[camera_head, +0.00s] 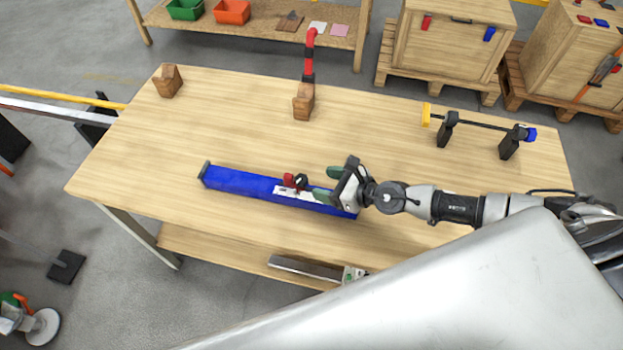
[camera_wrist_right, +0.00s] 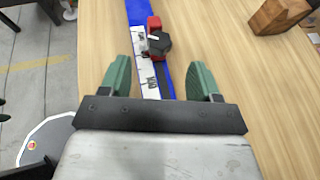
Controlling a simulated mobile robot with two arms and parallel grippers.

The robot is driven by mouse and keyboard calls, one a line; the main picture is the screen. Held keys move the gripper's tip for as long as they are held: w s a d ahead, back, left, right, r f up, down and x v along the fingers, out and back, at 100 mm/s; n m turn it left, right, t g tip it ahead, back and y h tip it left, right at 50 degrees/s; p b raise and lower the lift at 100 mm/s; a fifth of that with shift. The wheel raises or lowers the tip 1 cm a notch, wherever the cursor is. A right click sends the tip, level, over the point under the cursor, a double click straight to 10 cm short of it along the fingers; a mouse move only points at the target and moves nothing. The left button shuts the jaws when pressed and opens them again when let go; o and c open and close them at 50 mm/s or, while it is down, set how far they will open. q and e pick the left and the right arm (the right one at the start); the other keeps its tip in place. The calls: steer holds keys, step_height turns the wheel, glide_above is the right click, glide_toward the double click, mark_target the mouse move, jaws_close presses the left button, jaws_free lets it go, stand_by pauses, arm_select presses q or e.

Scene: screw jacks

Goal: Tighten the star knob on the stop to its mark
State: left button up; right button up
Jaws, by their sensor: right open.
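A blue rail (camera_head: 240,183) lies across the front of the table with a white scale strip on it. On the rail sits a small red stop (camera_head: 289,180) with a black star knob (camera_head: 300,182). In the right wrist view the black knob (camera_wrist_right: 159,43) sits on the red stop (camera_wrist_right: 154,22), beside the white strip (camera_wrist_right: 145,75). My right gripper (camera_head: 331,184) is open and empty, its green fingers over either side of the rail. The knob lies just beyond the fingertips and apart from them. The mark cannot be told apart. My left gripper does not show.
A wooden block with a red-handled tool (camera_head: 303,102) stands behind the rail. Another wooden block (camera_head: 168,82) is at the far left corner. A clamp-like bar on black stands (camera_head: 480,124) is at the right. Bare tabletop (camera_head: 230,120) lies behind the rail.

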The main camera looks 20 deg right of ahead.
steer(key=v, duration=0.3)
steer(key=shift+f+b, duration=0.15)
steer(key=shift+b, duration=0.2)
steer(key=shift+s+d+r, duration=0.35)
steer(key=shift+s+r, duration=0.05)
